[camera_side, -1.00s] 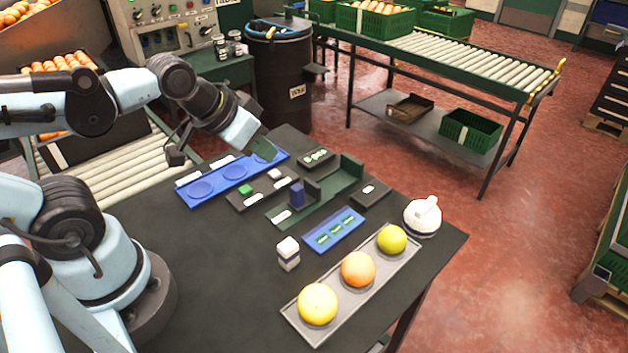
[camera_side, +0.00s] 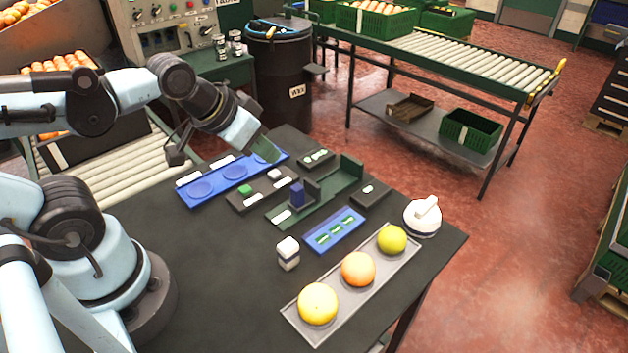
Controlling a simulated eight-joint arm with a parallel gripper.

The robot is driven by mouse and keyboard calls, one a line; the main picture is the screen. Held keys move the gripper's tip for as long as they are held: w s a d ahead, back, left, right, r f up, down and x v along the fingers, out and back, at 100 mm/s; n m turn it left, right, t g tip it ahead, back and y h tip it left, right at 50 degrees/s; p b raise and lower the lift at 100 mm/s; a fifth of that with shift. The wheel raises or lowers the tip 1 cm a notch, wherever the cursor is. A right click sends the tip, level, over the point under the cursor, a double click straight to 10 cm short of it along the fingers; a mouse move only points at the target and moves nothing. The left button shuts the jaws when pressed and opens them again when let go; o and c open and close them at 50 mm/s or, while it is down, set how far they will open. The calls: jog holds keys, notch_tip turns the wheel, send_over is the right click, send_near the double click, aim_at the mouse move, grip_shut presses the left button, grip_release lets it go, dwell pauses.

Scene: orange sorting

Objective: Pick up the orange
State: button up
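The orange (camera_side: 358,269) sits in the middle of a long grey tray (camera_side: 297,318) at the front right of the dark table. A yellow fruit (camera_side: 318,303) lies in the tray's near end, and a yellow-green fruit (camera_side: 392,240) in its far end. My gripper (camera_side: 266,149) is above the far end of the blue tray, well apart from the orange, to its upper left. Its fingers are small here and I cannot tell whether they are open or shut.
A blue tray with round recesses (camera_side: 217,184) lies at the back left. Dark fixtures, a green channel (camera_side: 340,185), a blue plate (camera_side: 318,238), a small white block (camera_side: 288,253) and a white round container (camera_side: 422,218) stand on the table. The table's front left is clear.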

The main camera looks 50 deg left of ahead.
jog(key=o, duration=1)
jog(key=n+g+h, duration=0.1)
jog(key=n+g, duration=0.4)
jog(key=n, duration=0.7)
send_near(313, 297)
jog(key=shift+w+a+x, duration=0.1)
jog(key=shift+x, duration=1.3)
jog(key=shift+w+a+x, duration=0.1)
jog(key=shift+a+x, duration=0.05)
jog(key=shift+x, duration=1.25)
jog(key=shift+s+d+x, duration=0.1)
jog(key=shift+d+x, duration=0.05)
jog(key=shift+x, duration=0.7)
jog(key=shift+s+d+x, duration=0.1)
jog(key=shift+d+x, duration=0.05)
jog(key=shift+x, duration=1.65)
